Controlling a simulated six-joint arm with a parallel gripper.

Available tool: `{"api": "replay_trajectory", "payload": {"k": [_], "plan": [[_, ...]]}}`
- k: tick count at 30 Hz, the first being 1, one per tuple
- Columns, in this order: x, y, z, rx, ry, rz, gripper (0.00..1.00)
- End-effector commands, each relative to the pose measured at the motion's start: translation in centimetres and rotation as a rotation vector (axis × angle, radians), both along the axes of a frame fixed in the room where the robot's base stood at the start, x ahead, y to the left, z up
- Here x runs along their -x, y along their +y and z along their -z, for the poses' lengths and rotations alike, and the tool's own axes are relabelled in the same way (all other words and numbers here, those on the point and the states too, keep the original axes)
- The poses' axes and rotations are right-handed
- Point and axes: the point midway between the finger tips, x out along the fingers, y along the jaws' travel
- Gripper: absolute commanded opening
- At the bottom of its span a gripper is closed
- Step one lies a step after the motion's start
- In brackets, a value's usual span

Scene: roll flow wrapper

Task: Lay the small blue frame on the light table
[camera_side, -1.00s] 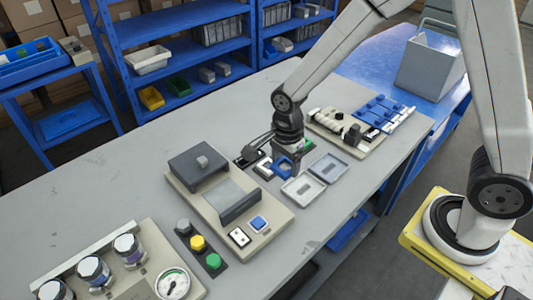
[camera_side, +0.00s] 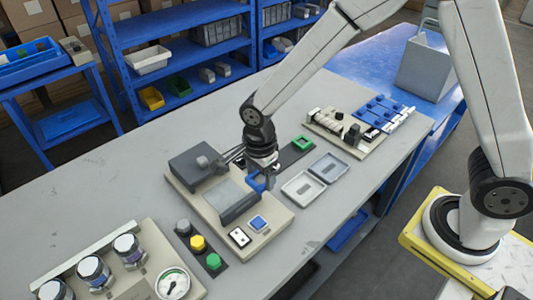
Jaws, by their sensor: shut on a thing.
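My gripper (camera_side: 260,176) points down and is shut on the small blue frame (camera_side: 257,184). The blue frame is partly hidden by the gripper. It shows just right of the beige unit's dark bar, and I cannot tell its exact height. The beige unit (camera_side: 272,216) carries a pale flat panel (camera_side: 212,193), which I take to be the light table. No frame is seen lying on that panel. A green frame (camera_side: 302,143) sits on a dark strip (camera_side: 288,157) behind my gripper.
A raised dark bar (camera_side: 240,207) and a grey block (camera_side: 192,165) flank the panel. A white tray (camera_side: 302,189) and a grey tray (camera_side: 329,167) lie to the right. Push buttons (camera_side: 198,243) stand in front.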

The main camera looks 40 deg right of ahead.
Motion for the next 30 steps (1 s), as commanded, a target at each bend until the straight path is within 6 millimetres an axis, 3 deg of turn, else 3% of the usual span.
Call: {"api": "replay_trajectory", "payload": {"k": [15,30], "plan": [[-6.4,1.8,3.2,0.001,0.002,0.001,0.19],[-10.1,2.9,7.8,0.000,0.000,0.000,0.19]]}}
